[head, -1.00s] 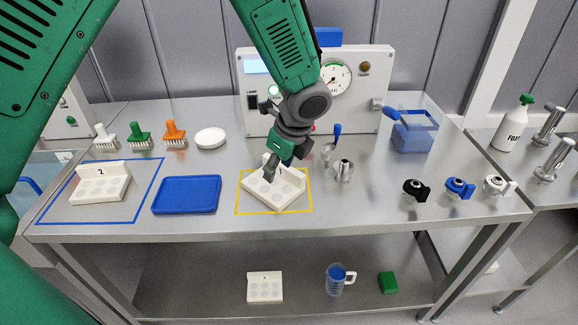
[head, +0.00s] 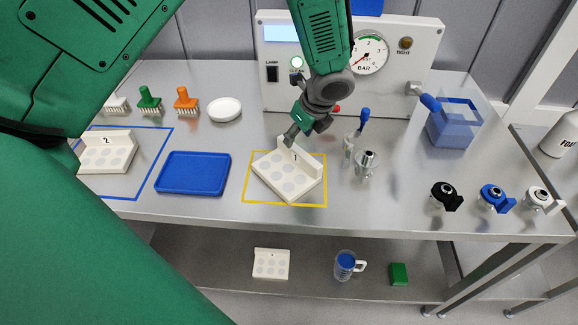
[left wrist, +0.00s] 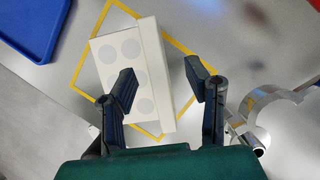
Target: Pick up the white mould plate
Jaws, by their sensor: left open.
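A white mould plate marked 1 (head: 287,178) lies in the yellow outline on the bench, with round recesses and a raised wall along its back. It also shows in the left wrist view (left wrist: 120,62). My left gripper (head: 290,137) is at the top of this wall in the head view. In the left wrist view, the open fingers (left wrist: 159,79) appear on either side of the wall, with nothing gripped. I cannot tell their height over it. A similar plate marked 2 (head: 108,158) is in the blue outline, and another (head: 271,264) lies on the lower shelf. My right gripper is not in view.
A blue tray (head: 193,173) lies left of plate 1. A metal fitting (head: 366,165) stands close on its right. A gauge box (head: 385,75) stands behind.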

